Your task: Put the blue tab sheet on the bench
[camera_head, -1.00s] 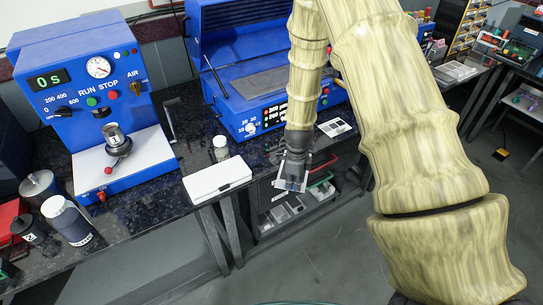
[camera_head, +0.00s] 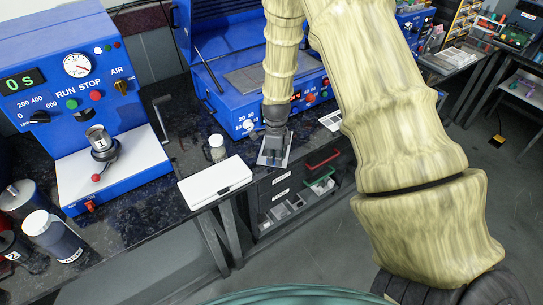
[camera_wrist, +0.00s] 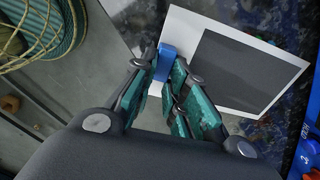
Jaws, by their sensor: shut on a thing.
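The blue tab sheet is a white sheet with a dark grey rectangle, seen in the wrist view (camera_wrist: 285,62). Its blue tab (camera_wrist: 166,60) is between the fingertips of my gripper (camera_wrist: 168,72), which is shut on it. In the head view my gripper (camera_head: 274,150) points down at the front edge of the dark speckled bench (camera_head: 125,218), with part of the sheet (camera_head: 264,160) showing beside it. In the wrist view the sheet overlaps the bench edge. I cannot tell whether it touches the bench top.
A white box (camera_head: 215,182) lies at the bench edge, left of my gripper, with a small jar (camera_head: 217,148) behind it. A blue machine (camera_head: 262,85) stands behind my gripper. A printed card (camera_head: 331,121) lies to the right. Drawers (camera_head: 285,190) are below.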

